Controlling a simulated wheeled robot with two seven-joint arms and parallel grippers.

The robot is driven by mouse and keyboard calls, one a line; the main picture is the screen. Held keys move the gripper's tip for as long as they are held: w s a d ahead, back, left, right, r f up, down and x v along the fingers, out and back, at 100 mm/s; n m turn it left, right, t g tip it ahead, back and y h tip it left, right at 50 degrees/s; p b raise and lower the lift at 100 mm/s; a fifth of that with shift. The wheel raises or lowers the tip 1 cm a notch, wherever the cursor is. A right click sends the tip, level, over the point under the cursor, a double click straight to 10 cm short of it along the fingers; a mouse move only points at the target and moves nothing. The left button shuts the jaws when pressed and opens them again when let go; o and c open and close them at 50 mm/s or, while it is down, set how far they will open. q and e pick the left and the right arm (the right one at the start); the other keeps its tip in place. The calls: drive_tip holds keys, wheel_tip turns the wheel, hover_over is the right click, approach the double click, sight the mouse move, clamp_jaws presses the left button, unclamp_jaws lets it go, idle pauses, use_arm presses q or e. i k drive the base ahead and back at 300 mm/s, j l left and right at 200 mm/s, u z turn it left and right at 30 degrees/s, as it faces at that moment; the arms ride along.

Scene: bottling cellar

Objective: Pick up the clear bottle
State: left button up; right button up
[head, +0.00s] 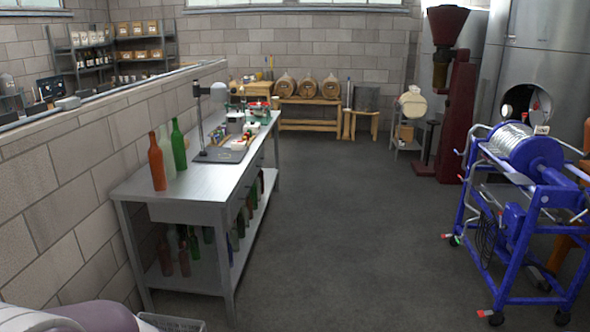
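A pale, see-through bottle (167,152) stands upright on the near left end of the metal workbench (205,180), close to the block wall. It stands between an orange-brown bottle (156,163) at its left and a green bottle (179,146) at its right. The brown bottle partly overlaps its lower left side. Neither of my grippers shows in the head view, so nothing is seen touching the bottles.
A stand with a dark base (220,155) sits farther along the bench. Several bottles stand on its lower shelf (198,272). Grey floor (350,220) is open right of the bench. A blue wheeled machine (520,210) stands at right, before a dark red machine (460,120).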

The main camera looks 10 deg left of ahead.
sight(165, 144)
drive_tip(key=i+j, duration=0.1)
drive_tip(key=i, duration=2.55)
drive_tip(key=i+l+u, duration=0.1)
drive_tip(key=i+u, duration=0.15)
drive_tip(key=i, duration=0.2)
drive_tip(key=i+l+u, duration=0.25)
drive_tip(key=i, duration=0.15)
drive_tip(key=i+l+u, duration=0.25)
drive_tip(key=i, duration=0.15)
drive_tip(key=i+u, duration=0.65)
drive_tip(key=u, duration=0.3)
drive_tip(key=i+l+u, duration=0.2)
drive_tip(key=u, duration=0.25)
drive_tip(key=i+l+u, duration=0.3)
drive_tip(key=u, duration=0.15)
drive_tip(key=i+l, duration=0.05)
drive_tip(key=i, duration=0.05)
